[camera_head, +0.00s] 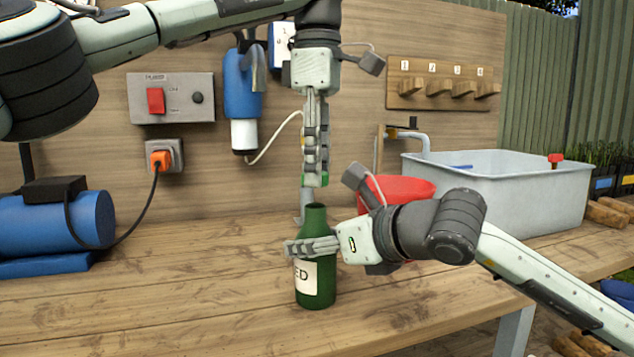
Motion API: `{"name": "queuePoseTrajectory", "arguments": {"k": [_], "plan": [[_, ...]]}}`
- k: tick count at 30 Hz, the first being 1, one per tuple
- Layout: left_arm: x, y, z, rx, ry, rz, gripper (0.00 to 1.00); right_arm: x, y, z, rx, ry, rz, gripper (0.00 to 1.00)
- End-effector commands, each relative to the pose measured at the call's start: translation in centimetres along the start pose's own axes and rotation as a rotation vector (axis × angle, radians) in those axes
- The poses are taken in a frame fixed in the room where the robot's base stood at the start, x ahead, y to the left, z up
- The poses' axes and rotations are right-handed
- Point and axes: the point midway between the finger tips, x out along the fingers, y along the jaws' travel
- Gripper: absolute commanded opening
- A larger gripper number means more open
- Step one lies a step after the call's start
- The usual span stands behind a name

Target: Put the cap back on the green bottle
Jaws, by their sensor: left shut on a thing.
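The green bottle (317,289) stands upright on the wooden bench, with a pale label on its front and its open-looking neck bare on top. My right gripper (312,246) reaches in from the right and is shut on the bottle's upper body; one finger lies across the front and the far finger is hidden. My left gripper (315,180) points down just above the bottle's neck. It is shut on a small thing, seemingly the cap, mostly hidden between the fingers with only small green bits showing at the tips. A small gap separates these tips from the bottle's mouth.
A red bowl (399,188) stands behind my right gripper, beside a grey sink tub (515,197). A blue tank (55,221) with a cable is at the left. The back board carries a switch box (172,98), a blue dispenser (243,88) and pegs. The bench's front left is clear.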

Motion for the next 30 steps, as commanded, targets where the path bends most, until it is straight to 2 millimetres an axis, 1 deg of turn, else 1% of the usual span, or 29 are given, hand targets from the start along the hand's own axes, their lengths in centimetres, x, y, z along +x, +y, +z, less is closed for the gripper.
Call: {"name": "queuePoseTrajectory", "arguments": {"k": [1,3,20,30], "plan": [[0.7,0.0,0.0,0.003,-0.001,-0.001,0.24,0.0,0.0,0.0,0.0,0.0,0.0,0.0],[1.2,-0.1,0.0,0.001,-0.001,0.0,0.24,0.0,0.0,0.0,0.0,0.0,0.0,0.0],[1.4,0.0,0.1,0.001,-0.001,0.001,0.24,0.0,0.0,0.0,0.0,0.001,0.0,0.0],[3.1,0.0,0.0,0.001,-0.001,0.0,0.24,0.0,0.0,0.0,0.0,0.001,0.0,0.0]]}}
